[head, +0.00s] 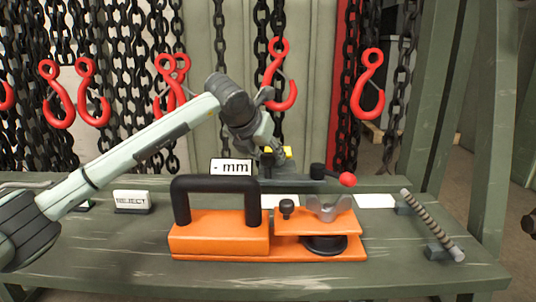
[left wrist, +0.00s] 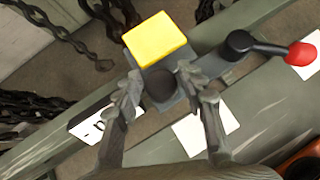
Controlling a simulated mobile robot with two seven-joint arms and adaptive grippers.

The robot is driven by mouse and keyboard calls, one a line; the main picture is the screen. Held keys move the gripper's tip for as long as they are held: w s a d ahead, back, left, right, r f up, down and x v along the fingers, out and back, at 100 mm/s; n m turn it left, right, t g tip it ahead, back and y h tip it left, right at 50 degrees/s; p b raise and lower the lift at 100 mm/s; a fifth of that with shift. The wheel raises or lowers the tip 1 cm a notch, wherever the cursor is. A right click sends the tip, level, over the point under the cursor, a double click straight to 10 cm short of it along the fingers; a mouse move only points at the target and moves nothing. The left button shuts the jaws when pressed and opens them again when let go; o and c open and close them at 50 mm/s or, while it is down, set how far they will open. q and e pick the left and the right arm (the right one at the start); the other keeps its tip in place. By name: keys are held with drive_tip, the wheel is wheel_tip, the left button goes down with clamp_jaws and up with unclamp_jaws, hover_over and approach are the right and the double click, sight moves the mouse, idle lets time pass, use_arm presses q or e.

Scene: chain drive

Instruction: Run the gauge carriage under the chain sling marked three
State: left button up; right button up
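My left gripper (head: 268,150) reaches over the back of the bench. The left wrist view shows its two fingers (left wrist: 162,92) apart, one on either side of a dark round knob (left wrist: 161,84). I cannot tell whether they touch it. The knob stands on a grey block, apparently the gauge carriage (left wrist: 176,102), with a yellow block (left wrist: 155,40) beside it. A white "mm" display (head: 231,168) is close by. Chain slings with red hooks (head: 281,75) hang behind the bench; I can read no number on any sling. My right gripper is out of view.
An orange fixture (head: 220,240) with a black handle stands in front of the carriage. A black lever with a red ball (head: 347,179) is to the carriage's right. A "REJECT" sign (head: 131,201) stands left, and a ribbed rod (head: 432,224) lies right.

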use_arm(q)
drive_tip(key=v, duration=1.1)
drive_tip(key=shift+s+r, duration=0.25)
drive_tip(key=shift+r, duration=0.05)
